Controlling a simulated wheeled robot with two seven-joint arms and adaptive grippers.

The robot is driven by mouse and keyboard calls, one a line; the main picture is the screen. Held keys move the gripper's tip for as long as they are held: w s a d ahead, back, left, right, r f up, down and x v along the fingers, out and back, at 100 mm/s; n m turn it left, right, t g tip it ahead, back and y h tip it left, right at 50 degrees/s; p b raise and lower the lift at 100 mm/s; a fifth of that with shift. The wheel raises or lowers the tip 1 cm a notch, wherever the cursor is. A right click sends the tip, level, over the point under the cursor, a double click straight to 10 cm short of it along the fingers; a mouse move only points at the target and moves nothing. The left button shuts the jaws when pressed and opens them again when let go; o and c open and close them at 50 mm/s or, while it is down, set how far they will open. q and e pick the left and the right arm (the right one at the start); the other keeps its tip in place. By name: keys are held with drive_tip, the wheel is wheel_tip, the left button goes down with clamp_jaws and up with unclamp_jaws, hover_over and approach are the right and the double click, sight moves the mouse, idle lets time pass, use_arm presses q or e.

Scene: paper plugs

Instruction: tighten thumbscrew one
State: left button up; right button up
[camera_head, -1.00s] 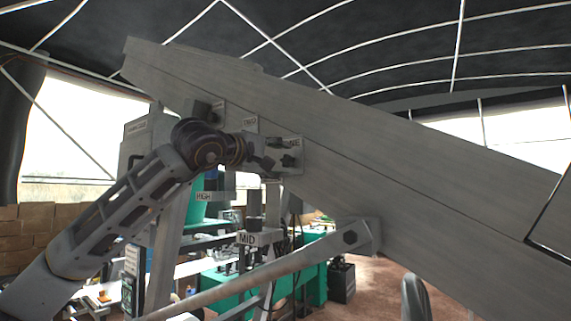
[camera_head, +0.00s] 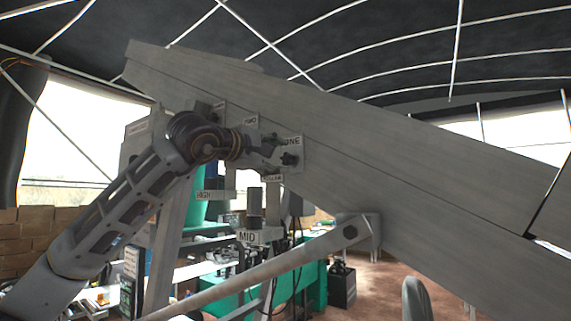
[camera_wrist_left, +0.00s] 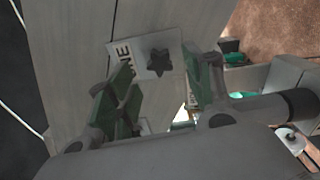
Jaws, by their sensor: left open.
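Thumbscrew one (camera_head: 289,159) is a dark knob on a pale plate marked ONE (camera_head: 292,142), fixed to the side of the long grey beam. In the left wrist view the knob (camera_wrist_left: 158,63) shows as a dark star shape, with the label beside it turned on its side. My left gripper (camera_head: 270,147) is open, just left of the knob in the head view. In the left wrist view its green-padded fingers (camera_wrist_left: 160,88) stand on either side of the knob, apart from it. Whether the knob lies at fingertip depth I cannot tell. My right gripper is not in view.
The grey beam (camera_head: 400,165) slopes down to the right. A TWO label (camera_head: 250,121) is close behind my left wrist. A diagonal strut (camera_head: 290,268) and a MID block (camera_head: 255,236) are below. A black box (camera_head: 342,286) stands on the floor.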

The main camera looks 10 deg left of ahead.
use_arm(q)
drive_tip(key=n+b, duration=0.2)
drive_tip(key=n, duration=0.2)
drive_tip(key=shift+f, duration=0.1)
drive_tip(key=n+b, duration=0.1)
drive_tip(key=n, duration=0.2)
drive_tip(key=shift+b, duration=0.3)
drive_tip(key=shift+n+b, duration=0.3)
drive_tip(key=shift+n, duration=1)
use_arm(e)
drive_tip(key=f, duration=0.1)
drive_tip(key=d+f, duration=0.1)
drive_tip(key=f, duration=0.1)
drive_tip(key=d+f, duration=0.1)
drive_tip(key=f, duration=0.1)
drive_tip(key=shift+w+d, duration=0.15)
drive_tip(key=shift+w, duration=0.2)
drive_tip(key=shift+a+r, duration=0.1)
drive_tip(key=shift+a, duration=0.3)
use_arm(q)
drive_tip(key=shift+w, duration=0.2)
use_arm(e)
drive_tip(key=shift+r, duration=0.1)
